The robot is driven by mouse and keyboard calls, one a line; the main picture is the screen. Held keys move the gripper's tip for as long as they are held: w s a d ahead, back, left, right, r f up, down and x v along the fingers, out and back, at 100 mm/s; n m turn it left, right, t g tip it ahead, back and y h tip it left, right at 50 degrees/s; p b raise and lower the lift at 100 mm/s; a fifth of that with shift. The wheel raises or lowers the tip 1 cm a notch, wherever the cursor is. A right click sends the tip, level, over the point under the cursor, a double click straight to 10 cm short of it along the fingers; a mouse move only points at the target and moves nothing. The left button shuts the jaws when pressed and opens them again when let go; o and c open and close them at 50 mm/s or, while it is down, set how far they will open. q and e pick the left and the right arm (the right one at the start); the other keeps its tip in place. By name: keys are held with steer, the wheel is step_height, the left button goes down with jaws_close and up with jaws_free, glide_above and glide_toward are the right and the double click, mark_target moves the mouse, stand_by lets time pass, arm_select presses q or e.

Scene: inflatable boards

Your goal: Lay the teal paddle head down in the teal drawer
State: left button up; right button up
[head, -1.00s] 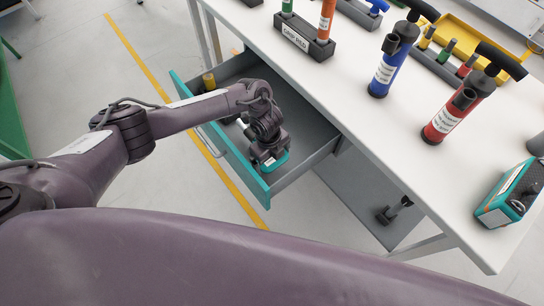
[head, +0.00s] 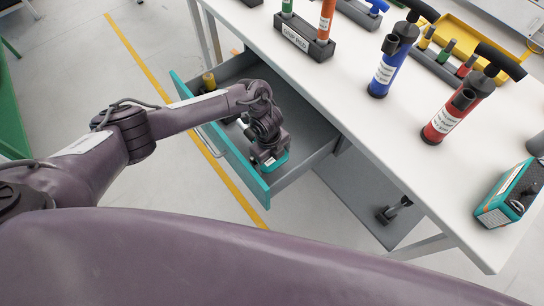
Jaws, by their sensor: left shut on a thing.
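The teal drawer (head: 258,190) is pulled out from under the white bench; its front is teal and its inside grey. My left arm reaches over the drawer front from the left. My left gripper (head: 268,157) points down inside the drawer, near its front right corner. It is shut on the teal paddle head (head: 279,164), of which only a teal edge shows beside and under the fingers. The gripper hides the rest, and I cannot tell whether the head touches the drawer floor. My right gripper is not in view.
A yellow cylinder (head: 209,80) stands in the drawer's far left part. The drawer's right part is bare. On the bench (head: 350,75) stand a blue pump (head: 386,72), a red pump (head: 447,115), a dark holder (head: 303,40) and a teal device (head: 508,196).

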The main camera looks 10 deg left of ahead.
arm_select(q)
steer(key=shift+f+b, duration=1.75)
steer(key=shift+f, duration=0.35)
steer(key=o, duration=1.1)
steer(key=shift+c, duration=0.2)
steer(key=shift+w+a+r+p, duration=0.1)
steer(key=shift+a+r+p, duration=0.1)
steer(key=shift+r, duration=1.8)
steer(key=shift+a+r+p, duration=0.1)
steer(key=shift+r+p, duration=0.05)
steer(key=shift+r, duration=1.8)
